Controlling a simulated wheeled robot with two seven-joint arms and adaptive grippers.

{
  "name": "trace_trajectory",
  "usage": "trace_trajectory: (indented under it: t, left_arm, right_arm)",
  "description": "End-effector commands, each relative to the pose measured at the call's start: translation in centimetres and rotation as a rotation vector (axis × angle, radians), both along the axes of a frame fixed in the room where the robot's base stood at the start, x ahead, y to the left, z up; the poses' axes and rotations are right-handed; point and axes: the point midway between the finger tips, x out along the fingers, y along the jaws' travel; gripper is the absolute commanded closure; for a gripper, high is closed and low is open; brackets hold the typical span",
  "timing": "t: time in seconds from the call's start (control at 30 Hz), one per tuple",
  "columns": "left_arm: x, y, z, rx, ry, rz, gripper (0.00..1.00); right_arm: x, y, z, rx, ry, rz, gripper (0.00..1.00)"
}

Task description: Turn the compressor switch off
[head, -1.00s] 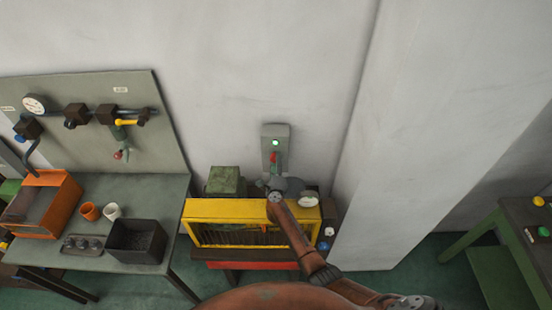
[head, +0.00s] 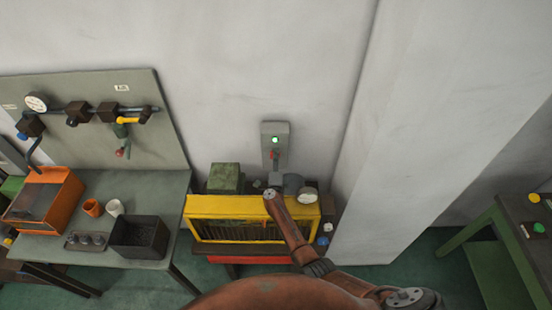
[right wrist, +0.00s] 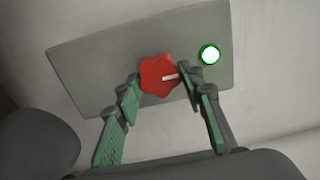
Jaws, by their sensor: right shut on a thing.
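The compressor switch is a red knob (right wrist: 158,75) with a white pointer mark, set on a grey switch box (right wrist: 100,62) on the wall. A lamp (right wrist: 210,55) on the box glows green. In the head view the box (head: 275,133) stands above the yellow compressor frame, its green lamp (head: 275,140) lit above the red knob (head: 273,154). My right gripper (right wrist: 160,80) has its green-padded fingers on either side of the knob, shut on it. In the head view my right gripper (head: 275,174) is small and partly hidden by my arm. My left gripper is not in view.
The yellow compressor frame (head: 203,206) stands below the box, with a round gauge (head: 307,195) at its right. A workbench with an orange machine (head: 47,198), cups and a dark bin (head: 139,237) is at left. A pale pillar (head: 400,150) stands at right.

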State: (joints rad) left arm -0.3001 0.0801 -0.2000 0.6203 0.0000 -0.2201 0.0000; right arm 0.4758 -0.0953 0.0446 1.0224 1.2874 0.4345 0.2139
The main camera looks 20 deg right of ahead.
Motion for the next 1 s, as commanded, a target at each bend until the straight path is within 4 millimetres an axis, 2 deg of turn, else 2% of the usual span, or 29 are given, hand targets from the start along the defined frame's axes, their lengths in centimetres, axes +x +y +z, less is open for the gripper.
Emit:
trace_trajectory:
  t: [0.2, 0.23, 0.47, 0.77, 0.87, 1.0]
  left_arm:
    - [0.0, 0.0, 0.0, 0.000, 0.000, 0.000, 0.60]
    - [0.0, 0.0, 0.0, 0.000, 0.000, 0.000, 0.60]
    - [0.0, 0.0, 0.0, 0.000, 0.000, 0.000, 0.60]
    - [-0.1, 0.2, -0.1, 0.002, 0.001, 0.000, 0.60]
    - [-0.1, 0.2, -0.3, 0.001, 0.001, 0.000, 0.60]
    - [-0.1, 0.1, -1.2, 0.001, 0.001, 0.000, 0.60]
  right_arm:
    - [0.0, 0.1, -0.1, 0.000, 0.002, 0.002, 0.88]
    - [0.0, 0.1, -0.1, 0.000, 0.002, 0.002, 0.63]
    - [0.0, 0.1, -0.1, 0.000, 0.001, 0.001, 0.47]
    - [0.0, 0.0, 0.0, 0.008, -0.002, 0.000, 0.46]
    - [0.0, 0.0, -0.1, 0.050, -0.015, 0.000, 0.46]
    - [0.0, -0.2, -0.4, 0.196, -0.057, -0.001, 0.46]
